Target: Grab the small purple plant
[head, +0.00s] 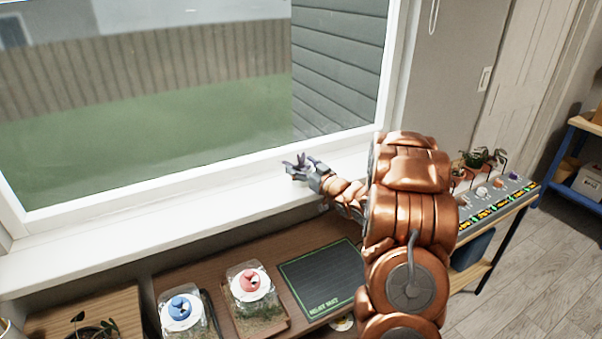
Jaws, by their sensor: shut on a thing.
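My gripper (306,170) is at the end of my copper arm, in front of the window and above the white sill. It is shut on a small, spiky, grey-purple shape, which looks like the small purple plant (296,162). At this size its leaves are hard to tell from the grey fingers. My arm hides part of the bench behind it. No other purple plant shows in view.
The sill (110,228) is bare. Below it, a dark mat (322,280) lies empty on the wooden bench. Potted plants (476,158) stand behind a control panel (497,199) at right.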

